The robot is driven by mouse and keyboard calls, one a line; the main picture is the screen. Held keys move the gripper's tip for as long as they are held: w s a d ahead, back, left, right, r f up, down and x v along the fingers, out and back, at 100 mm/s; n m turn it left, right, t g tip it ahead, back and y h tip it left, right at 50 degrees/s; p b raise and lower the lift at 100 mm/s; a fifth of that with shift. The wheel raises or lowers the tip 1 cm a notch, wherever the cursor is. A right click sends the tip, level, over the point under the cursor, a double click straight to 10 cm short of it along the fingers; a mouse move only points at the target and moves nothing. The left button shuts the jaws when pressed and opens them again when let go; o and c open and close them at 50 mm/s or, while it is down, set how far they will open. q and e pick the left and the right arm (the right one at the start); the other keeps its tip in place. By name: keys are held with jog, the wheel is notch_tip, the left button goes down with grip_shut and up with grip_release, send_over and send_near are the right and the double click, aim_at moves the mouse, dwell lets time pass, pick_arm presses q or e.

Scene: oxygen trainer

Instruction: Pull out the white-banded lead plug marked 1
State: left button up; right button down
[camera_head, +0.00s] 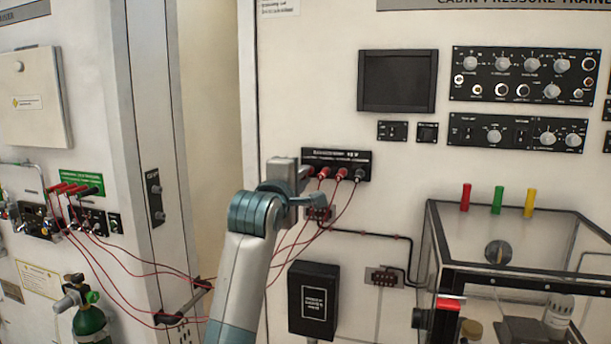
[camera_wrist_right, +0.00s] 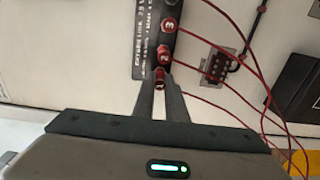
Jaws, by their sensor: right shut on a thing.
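My right gripper (camera_head: 307,172) is at the left end of the black socket panel (camera_head: 337,155) on the wall. In the right wrist view its fingers (camera_wrist_right: 160,79) are closed around a small red plug (camera_wrist_right: 159,76) at the end of the row. I cannot read a number or clearly see a white band on this plug. Red plugs marked 2 (camera_wrist_right: 164,57) and 3 (camera_wrist_right: 169,25) stand beside it in the row. In the head view the gripper and arm hide the held plug. My left gripper is not in view.
Red leads (camera_head: 300,240) hang from the panel and cross to the left station. A small terminal block (camera_head: 384,277) and a black box (camera_head: 313,300) are mounted below. A clear-walled chamber (camera_head: 520,225) stands at the right. A green cylinder (camera_head: 89,322) stands at lower left.

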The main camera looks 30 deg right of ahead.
jog(key=b+v, duration=0.2)
jog(key=v, duration=0.3)
jog(key=shift+w+a+f, duration=0.1)
jog(key=shift+w+a, duration=0.05)
dwell(0.8)
dwell(0.4)
jog(key=p+x, duration=0.1)
jog(key=x, duration=0.2)
dwell(0.3)
